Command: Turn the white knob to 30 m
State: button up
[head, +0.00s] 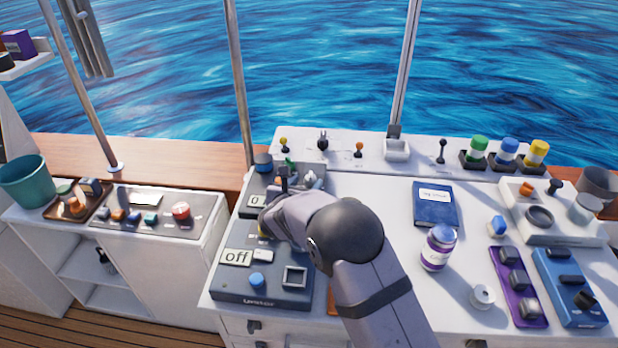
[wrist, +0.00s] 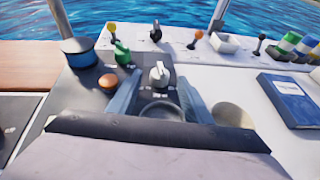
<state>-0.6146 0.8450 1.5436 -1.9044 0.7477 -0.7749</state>
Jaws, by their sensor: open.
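The white knob (wrist: 158,74) stands on a dark panel in the wrist view, with its grip ridge pointing roughly away from me. Small marks around it are too small to read. My gripper (wrist: 160,82) is open, with one blue-grey finger on each side of the knob and nothing visibly held. I cannot tell whether the fingers touch it. In the head view my gripper (head: 290,185) is over the far end of the dark panel, and my arm hides much of that area. A pale knob (head: 309,178) shows there beside the gripper.
A green knob (wrist: 122,53), an orange button (wrist: 108,82) and a blue-banded cylinder (wrist: 78,51) stand left of my gripper. A round grey part (wrist: 163,110) sits nearer.

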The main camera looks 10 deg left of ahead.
aim_at(309, 179)
jog(key=shift+p+x, duration=0.5)
jog(key=shift+x, duration=1.25)
jog(key=c, duration=1.1)
